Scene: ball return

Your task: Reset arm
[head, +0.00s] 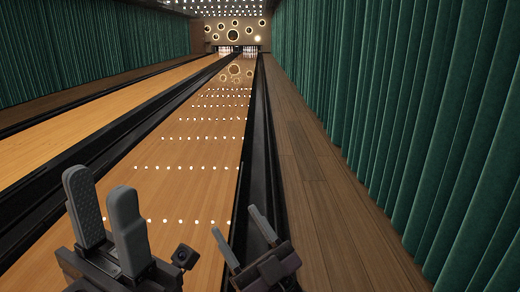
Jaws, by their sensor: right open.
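My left gripper (100,184) is at the lower left, over the near end of the right-hand lane. Its two grey padded fingers point up the lane and stand apart, with nothing seen between them. My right gripper (234,221) is lower and further right, by the lane's right edge and the dark gutter. Its two thin fingers are spread and empty. No ball shows in this view.
The wooden lane (185,181) runs away to pins (229,49) at the far end. A dark gutter (259,165) borders it, then a brown plank floor (315,185) and a green curtain (425,110). Another lane (60,133) lies left beyond a dark divider.

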